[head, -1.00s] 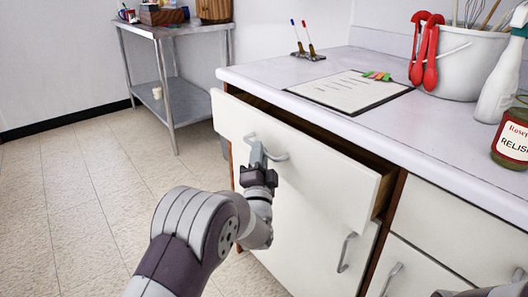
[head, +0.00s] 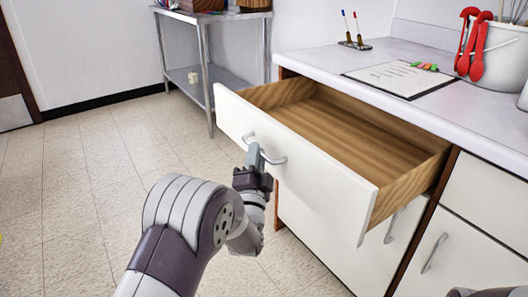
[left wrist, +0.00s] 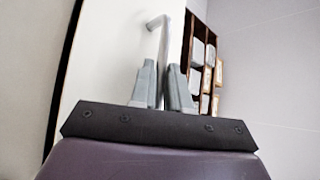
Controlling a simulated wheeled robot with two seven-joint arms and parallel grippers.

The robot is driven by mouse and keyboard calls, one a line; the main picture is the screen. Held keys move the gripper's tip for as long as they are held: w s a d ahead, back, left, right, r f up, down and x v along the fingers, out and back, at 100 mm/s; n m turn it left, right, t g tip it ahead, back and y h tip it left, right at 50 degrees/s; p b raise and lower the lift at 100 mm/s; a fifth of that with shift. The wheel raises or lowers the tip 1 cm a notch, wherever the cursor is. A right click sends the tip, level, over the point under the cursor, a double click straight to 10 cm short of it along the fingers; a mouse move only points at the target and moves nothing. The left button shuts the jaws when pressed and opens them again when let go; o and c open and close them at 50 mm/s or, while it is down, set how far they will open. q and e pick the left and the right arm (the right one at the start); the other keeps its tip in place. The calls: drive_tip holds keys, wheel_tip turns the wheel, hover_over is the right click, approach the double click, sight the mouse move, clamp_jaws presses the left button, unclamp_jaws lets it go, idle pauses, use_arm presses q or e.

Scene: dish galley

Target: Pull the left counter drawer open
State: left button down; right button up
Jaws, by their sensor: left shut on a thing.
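The left counter drawer (head: 300,148) stands well open in the head view, its white front away from the counter and its wooden inside bare and empty. Its metal handle (head: 270,153) is a curved bar on the front. My left gripper (head: 255,158) is shut on this handle. In the left wrist view the two grey fingers (left wrist: 163,85) close around the handle bar (left wrist: 160,38), beside the white drawer front (left wrist: 105,60). My right gripper is not clearly seen; only a dark bit of my own arm shows at the bottom right corner.
The counter top (head: 330,65) holds a clipboard (head: 408,78), a pen stand (head: 354,42) and a white bucket of utensils (head: 496,55). Closed cupboards with handles are below. A steel table (head: 205,85) stands behind at the left. The tiled floor at left is clear.

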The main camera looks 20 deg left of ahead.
use_arm(q)
drive_tip(key=shift+s+a, duration=0.15)
drive_tip(key=shift+s, duration=0.05)
drive_tip(key=c, duration=1.2)
unclamp_jaws()
drive_tip(key=shift+o, duration=0.2)
drive_tip(key=p+v, duration=0.2)
drive_tip(key=v, duration=1)
drive_tip(key=shift+s+f, duration=0.15)
drive_tip(key=shift+s, duration=0.2)
